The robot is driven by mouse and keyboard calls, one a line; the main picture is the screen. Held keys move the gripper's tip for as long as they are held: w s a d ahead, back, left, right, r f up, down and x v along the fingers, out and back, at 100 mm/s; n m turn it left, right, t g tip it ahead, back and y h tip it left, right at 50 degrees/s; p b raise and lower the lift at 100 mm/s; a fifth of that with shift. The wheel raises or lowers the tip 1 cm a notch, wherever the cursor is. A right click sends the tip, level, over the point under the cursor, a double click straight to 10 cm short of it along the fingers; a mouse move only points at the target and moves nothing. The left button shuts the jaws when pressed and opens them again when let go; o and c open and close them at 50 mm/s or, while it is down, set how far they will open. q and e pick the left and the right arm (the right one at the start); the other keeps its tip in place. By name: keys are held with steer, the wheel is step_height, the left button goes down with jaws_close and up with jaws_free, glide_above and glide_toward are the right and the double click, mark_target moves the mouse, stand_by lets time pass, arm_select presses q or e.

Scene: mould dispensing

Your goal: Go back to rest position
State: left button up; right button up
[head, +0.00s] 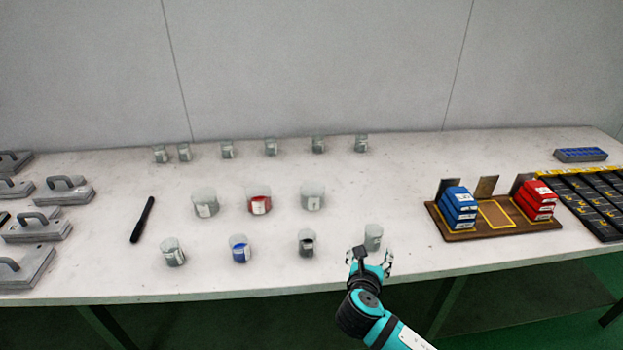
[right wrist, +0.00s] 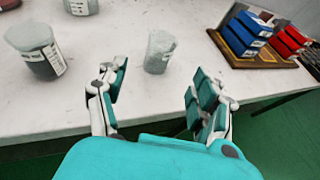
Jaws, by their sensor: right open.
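My right gripper (head: 371,259) is at the front edge of the table, just in front of a clear jar (head: 373,238) with a white label. In the right wrist view, the gripper (right wrist: 158,98) is open and its fingers are apart with nothing held. The same jar (right wrist: 159,52) stands upright on the table beyond the fingertips, and a gap shows between them. My left gripper is in neither view.
The white table (head: 320,170) holds several more jars, including one with red contents (head: 259,200) and one with blue (head: 240,248). A wooden tray (head: 470,234) with blue and red boxes stands right. Metal moulds (head: 35,228) lie left, near a black stick (head: 142,219).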

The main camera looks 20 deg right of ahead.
steer(key=shift+f, duration=0.1)
steer(key=s+a+f+m+g+y, duration=0.2)
steer(key=s+a+m+g+y, duration=0.15)
steer(key=s+m, duration=0.55)
steer(key=s+a+f+m+g+y, duration=0.2)
steer(key=s+a+m, duration=0.2)
steer(key=s+m, duration=0.45)
steer(key=s+a+f+m+g+y, duration=0.2)
steer(key=s+a+m+y, duration=0.1)
steer(key=s+m, duration=0.6)
step_height(320, 180, down, 27)
steer(key=s+g, duration=0.1)
steer(key=g, duration=0.1)
steer(key=s+d+f, duration=0.3)
steer(key=s+f, duration=1.1)
steer(key=s, duration=0.2)
steer(key=shift+f+g+h, duration=0.3)
steer(key=shift+g+h, duration=0.05)
